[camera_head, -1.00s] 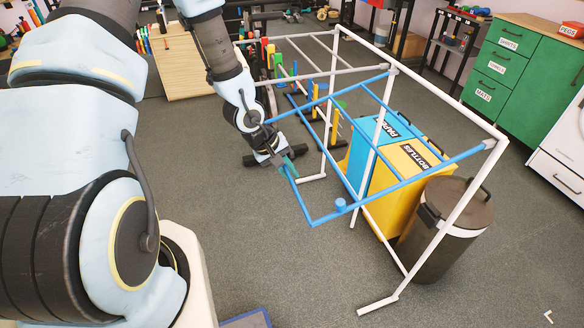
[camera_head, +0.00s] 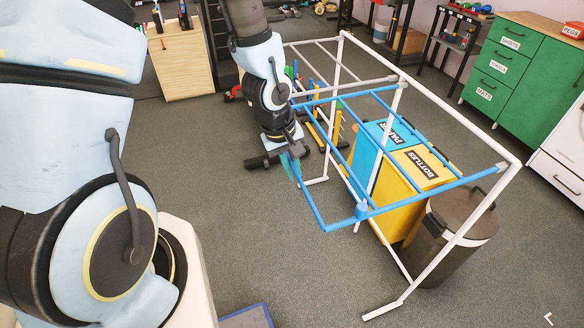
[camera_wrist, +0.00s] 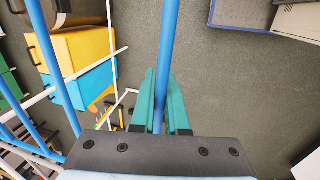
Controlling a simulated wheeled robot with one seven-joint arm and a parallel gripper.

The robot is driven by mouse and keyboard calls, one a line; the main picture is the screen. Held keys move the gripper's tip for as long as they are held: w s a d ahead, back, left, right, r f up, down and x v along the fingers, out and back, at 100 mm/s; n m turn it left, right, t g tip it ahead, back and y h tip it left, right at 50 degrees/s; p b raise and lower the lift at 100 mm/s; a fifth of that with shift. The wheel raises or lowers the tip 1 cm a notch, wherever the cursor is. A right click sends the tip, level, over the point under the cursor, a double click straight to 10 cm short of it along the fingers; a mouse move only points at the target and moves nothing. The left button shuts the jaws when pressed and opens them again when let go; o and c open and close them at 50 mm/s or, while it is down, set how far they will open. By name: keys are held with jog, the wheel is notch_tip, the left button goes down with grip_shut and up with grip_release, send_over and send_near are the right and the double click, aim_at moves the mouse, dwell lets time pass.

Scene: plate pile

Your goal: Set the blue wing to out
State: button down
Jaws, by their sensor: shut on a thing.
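The blue wing (camera_head: 430,191) is a frame of blue rails on a white and grey rack. It reaches out from the rack's side toward my arm, roughly level. A small blue knob (camera_head: 361,210) sits on its near rail. My gripper (camera_head: 292,165) is at the wing's outer rail, on the left. In the wrist view, the teal fingers of my gripper (camera_wrist: 162,90) lie on both sides of the blue rail (camera_wrist: 168,40) and are shut on it. The fingers hide part of the rail.
The white rack (camera_head: 448,243) stands over blue and yellow bins (camera_head: 410,200) and a dark lidded bin (camera_head: 455,230). A green cabinet (camera_head: 522,75) is at the back right. Coloured posts (camera_head: 338,125) stand behind the wing.

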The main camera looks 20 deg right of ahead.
jog(key=c, duration=0.9)
grip_release()
jog(key=shift+r, duration=0.1)
jog(key=p+v, duration=0.1)
jog(key=v, duration=0.9)
jog(key=shift+a+r, duration=0.1)
jog(key=shift+r, duration=0.2)
jog(key=w+a+r+b, duration=0.1)
jog(key=w+a, duration=0.1)
jog(key=a, duration=0.6)
jog(key=w+a+r+t+y+b, duration=0.1)
jog(key=w+a, duration=0.1)
jog(key=a, duration=0.6)
jog(key=w+a+r+y+b, duration=0.1)
jog(key=w+a+r, duration=0.1)
jog(key=a, duration=0.6)
jog(key=shift+w+a+m+t, duration=0.1)
jog(key=shift+a+m+t, duration=0.2)
jog(key=shift+t, duration=0.1)
